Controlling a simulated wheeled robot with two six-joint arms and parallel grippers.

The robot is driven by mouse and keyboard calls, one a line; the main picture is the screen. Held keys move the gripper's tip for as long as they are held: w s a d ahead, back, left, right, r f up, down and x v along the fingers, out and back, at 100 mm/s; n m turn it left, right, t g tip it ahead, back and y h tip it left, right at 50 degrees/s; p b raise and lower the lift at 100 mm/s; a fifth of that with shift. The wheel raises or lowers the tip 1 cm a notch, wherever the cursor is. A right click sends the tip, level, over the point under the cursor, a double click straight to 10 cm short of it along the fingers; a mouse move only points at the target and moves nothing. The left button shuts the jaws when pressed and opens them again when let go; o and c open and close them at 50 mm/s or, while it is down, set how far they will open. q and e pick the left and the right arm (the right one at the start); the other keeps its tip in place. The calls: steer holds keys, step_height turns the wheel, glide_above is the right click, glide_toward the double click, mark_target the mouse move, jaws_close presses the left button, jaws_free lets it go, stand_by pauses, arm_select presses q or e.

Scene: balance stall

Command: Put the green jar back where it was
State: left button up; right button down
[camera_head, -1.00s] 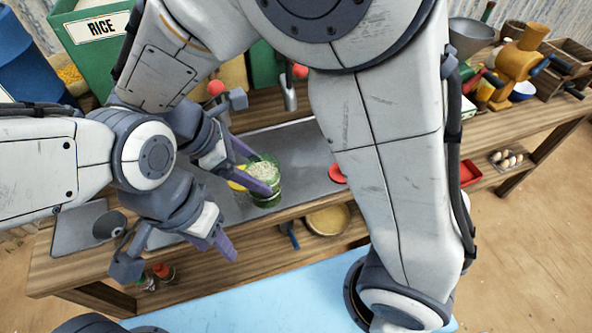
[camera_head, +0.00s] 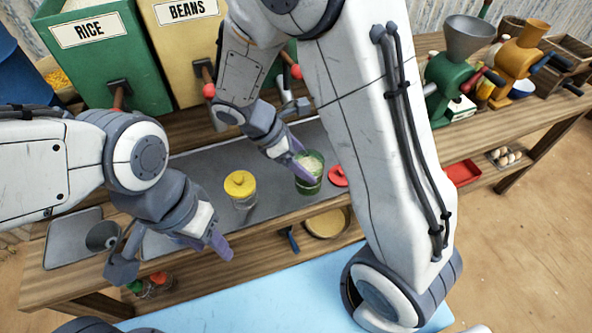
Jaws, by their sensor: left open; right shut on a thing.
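The green jar (camera_head: 310,183) is open at the top and shows pale contents. It is at the right part of the grey mat (camera_head: 205,165) on the counter. My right gripper (camera_head: 298,166) is shut on the green jar from the left and behind. I cannot tell whether the jar touches the mat. My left gripper (camera_head: 210,245) is open and empty, in front of the mat's left part. A jar with a yellow lid (camera_head: 240,186) stands on the mat between the two grippers.
A red lid (camera_head: 338,177) lies right of the green jar, beside my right arm. A RICE bin (camera_head: 100,50) and a BEANS bin (camera_head: 185,40) stand behind. A metal cup (camera_head: 102,236) is at the left. Grinders (camera_head: 455,75) stand at the right.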

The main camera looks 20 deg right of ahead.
steer(key=shift+w+a+f, duration=0.2)
steer(key=shift+w+f, duration=0.2)
steer(key=shift+f, duration=0.5)
steer(key=shift+w+a+f, duration=0.15)
steer(key=shift+w+f, duration=0.25)
steer(key=shift+f, duration=0.55)
steer(key=shift+w+a+f, duration=0.2)
steer(key=shift+w+f, duration=0.2)
steer(key=shift+f, duration=0.5)
steer(key=shift+f, duration=0.15)
jaws_free()
